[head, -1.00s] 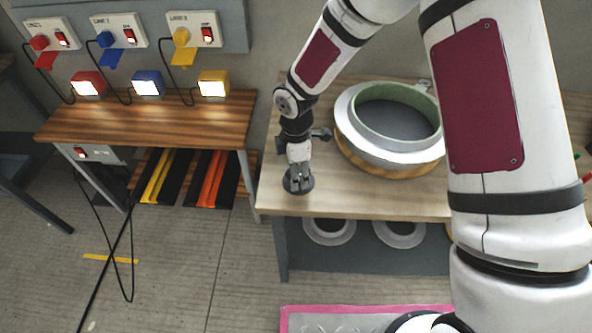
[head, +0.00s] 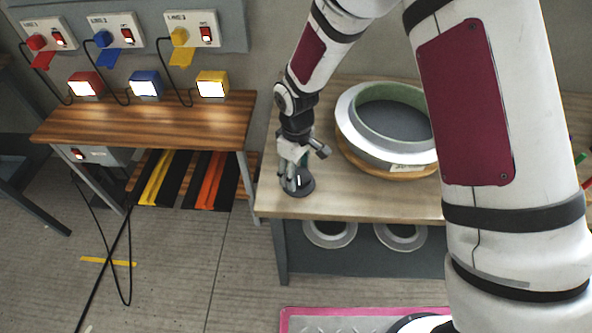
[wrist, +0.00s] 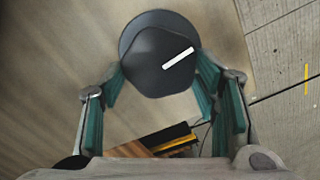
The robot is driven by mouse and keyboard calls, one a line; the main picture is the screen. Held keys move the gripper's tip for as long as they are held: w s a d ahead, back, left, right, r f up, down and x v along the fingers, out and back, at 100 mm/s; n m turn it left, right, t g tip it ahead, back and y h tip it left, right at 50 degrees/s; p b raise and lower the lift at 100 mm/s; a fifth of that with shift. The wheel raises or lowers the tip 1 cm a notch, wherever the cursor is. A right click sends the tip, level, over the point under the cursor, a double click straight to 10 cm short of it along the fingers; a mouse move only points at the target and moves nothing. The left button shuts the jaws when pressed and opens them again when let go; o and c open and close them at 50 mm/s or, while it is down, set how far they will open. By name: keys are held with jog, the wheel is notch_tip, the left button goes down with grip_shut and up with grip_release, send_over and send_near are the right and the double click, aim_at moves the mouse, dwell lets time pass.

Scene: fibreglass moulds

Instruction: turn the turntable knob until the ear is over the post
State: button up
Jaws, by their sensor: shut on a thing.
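The turntable knob (head: 304,187) is a dark, lobed knob with a white mark line, on the bench's front left. My gripper (head: 293,171) points down at it. In the wrist view the knob (wrist: 152,68) sits at the fingertips of my gripper (wrist: 160,82), whose teal pads are shut on its sides; the white mark points to the upper right. The turntable (head: 362,162) is a wooden disc carrying a pale grey ring mould (head: 352,125) with a green inner wall. A small pale label shows on the mould's front right. I cannot make out the ear or the post.
The wooden bench (head: 330,205) has bare room between knob and turntable. Rings (head: 330,233) lie on its lower shelf. A second bench (head: 150,125) at left carries red, blue and yellow lit boxes under wall switches. My arm covers the turntable's right side.

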aim_at(297, 173)
jog(key=shift+m, duration=0.6)
jog(key=o, duration=1.1)
jog(key=shift+o, duration=0.2)
notch_tip(297, 173, up, 12)
jog(key=shift+d+r, duration=0.1)
